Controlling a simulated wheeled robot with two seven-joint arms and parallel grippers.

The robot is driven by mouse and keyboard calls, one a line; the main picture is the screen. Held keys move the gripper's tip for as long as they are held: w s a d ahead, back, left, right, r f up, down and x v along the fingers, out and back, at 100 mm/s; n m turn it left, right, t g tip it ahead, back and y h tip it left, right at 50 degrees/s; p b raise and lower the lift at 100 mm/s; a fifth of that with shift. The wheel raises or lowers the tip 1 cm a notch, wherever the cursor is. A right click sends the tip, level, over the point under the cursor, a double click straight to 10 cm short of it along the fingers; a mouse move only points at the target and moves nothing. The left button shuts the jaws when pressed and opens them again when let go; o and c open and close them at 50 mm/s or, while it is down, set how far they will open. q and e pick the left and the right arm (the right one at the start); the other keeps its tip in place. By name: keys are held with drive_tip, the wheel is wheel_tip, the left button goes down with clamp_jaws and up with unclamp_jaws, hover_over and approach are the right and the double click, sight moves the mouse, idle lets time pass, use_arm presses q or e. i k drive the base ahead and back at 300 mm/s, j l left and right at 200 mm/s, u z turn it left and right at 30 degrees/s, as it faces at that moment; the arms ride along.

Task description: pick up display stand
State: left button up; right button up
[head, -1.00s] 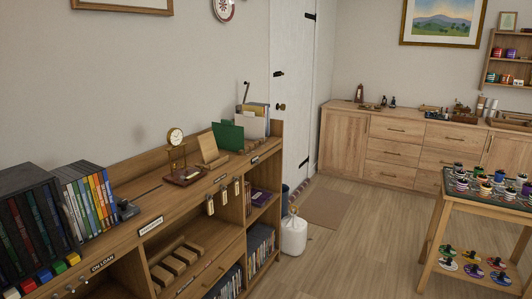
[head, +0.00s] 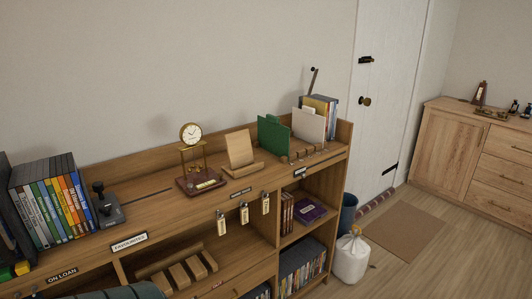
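A small wooden display stand (head: 240,151) with a leaning back panel and a front ledge stands upright and empty on top of the long wooden shelf unit (head: 158,212). It sits between a brass clock on a dark red base (head: 201,181) and a green upright folder (head: 272,136). Neither gripper is in the head view. A dark rounded shape at the bottom edge, left of centre, may be part of my arm.
Books (head: 52,203) and a black stamp-like object (head: 104,206) stand on the shelf top at left. Tags (head: 222,223) hang from the front edge. A white bag (head: 351,258) stands on the floor at the right end. A wooden cabinet (head: 470,155) stands at far right.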

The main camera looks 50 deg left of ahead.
sight(242, 162)
drive_tip(key=i+u, duration=0.3)
drive_tip(key=i, duration=0.15)
drive_tip(key=i+l+u, duration=0.3)
drive_tip(key=i, duration=0.15)
drive_tip(key=i+l+u, duration=0.15)
drive_tip(key=i+u, duration=0.15)
drive_tip(key=i+l+u, duration=0.2)
drive_tip(key=i+u, duration=0.25)
drive_tip(key=i+l+u, duration=0.25)
drive_tip(key=u, duration=0.2)
drive_tip(key=i+l+u, duration=0.25)
drive_tip(key=l+u, duration=0.2)
drive_tip(key=i+l+u, duration=0.15)
drive_tip(key=l, duration=0.25)
drive_tip(key=i+l+u, duration=0.2)
drive_tip(key=l, duration=0.15)
drive_tip(key=k, duration=0.1)
